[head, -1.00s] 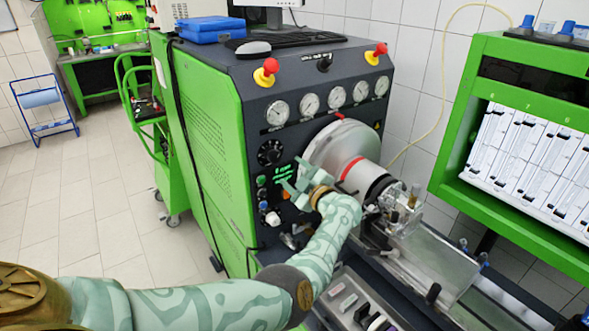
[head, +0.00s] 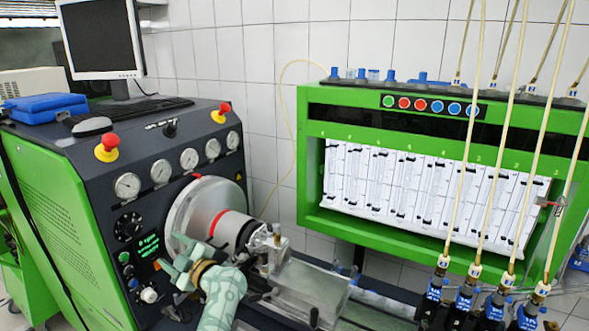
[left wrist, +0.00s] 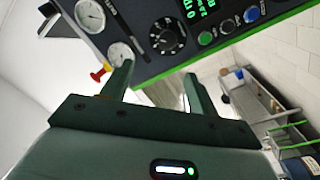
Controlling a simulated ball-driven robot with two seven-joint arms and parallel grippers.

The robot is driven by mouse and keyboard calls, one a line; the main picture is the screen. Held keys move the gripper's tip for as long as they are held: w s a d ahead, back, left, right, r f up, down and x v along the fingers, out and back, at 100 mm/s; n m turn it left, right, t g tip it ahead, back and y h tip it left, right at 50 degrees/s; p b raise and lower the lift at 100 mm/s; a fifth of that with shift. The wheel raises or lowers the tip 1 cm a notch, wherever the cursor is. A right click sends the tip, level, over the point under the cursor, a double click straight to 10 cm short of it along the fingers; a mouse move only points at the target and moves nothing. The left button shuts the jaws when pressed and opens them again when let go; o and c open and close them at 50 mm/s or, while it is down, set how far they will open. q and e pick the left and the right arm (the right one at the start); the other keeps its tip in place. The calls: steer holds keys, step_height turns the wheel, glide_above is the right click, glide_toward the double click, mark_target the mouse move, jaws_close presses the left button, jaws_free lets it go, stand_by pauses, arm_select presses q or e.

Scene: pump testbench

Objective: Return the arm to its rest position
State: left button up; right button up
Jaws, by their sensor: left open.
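My left gripper (head: 176,262) is open and empty, with pale green fingers. In the head view it is in front of the test bench's control panel, just right of the green lit display (head: 148,244) and below left of the big silver disc (head: 188,212). My left arm (head: 222,300) comes up from the bottom edge. In the left wrist view the two fingers (left wrist: 157,85) stand apart with nothing between them. The panel's black dial (left wrist: 166,36) shows beyond them. I cannot tell the exact gap to the panel. My right gripper is not in view.
The bench (head: 75,240) carries gauges, red knobs (head: 107,147), a keyboard and a monitor (head: 102,38). The silver shaft housing and a clear cover (head: 312,287) lie right of my arm. A green measuring cabinet (head: 310,190) and hanging hoses (head: 459,150) fill the right side.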

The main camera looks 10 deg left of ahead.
arm_select(q)
steer(key=s+d+f+m+t+h, duration=0.35)
steer(key=s+m+h, duration=0.35)
steer(key=m, duration=0.5)
steer(key=s+d+f+m+t+h, duration=0.3)
steer(key=s+d+m+h, duration=0.35)
steer(key=m, duration=0.65)
steer(key=s+a+f+m+g+y, duration=0.15)
steer(key=s+g, duration=0.25)
steer(key=s, duration=0.7)
steer(key=s+m+g, duration=0.2)
steer(key=s+g, duration=0.2)
steer(key=s, duration=0.6)
steer(key=s+d+f+g+h+b, duration=0.15)
steer(key=f+b, duration=0.35)
steer(key=f, duration=1.2)
steer(key=s+d+f+g+h+b, duration=0.1)
steer(key=s+d+f+h+b, duration=0.3)
steer(key=f, duration=1.4)
steer(key=s+f+n+g+b, duration=0.1)
steer(key=s+f+b, duration=0.3)
steer(key=s+f, duration=0.5)
steer(key=s+a+f+n+g+b, duration=0.1)
steer(key=s+f+n+g+b, duration=0.1)
steer(key=s+f+b, duration=0.3)
steer(key=s+f+y, duration=0.1)
steer(key=s+f, duration=0.3)
steer(key=f, duration=0.7)
steer(key=shift+s+a+f, duration=0.25)
steer(key=shift+s, duration=0.15)
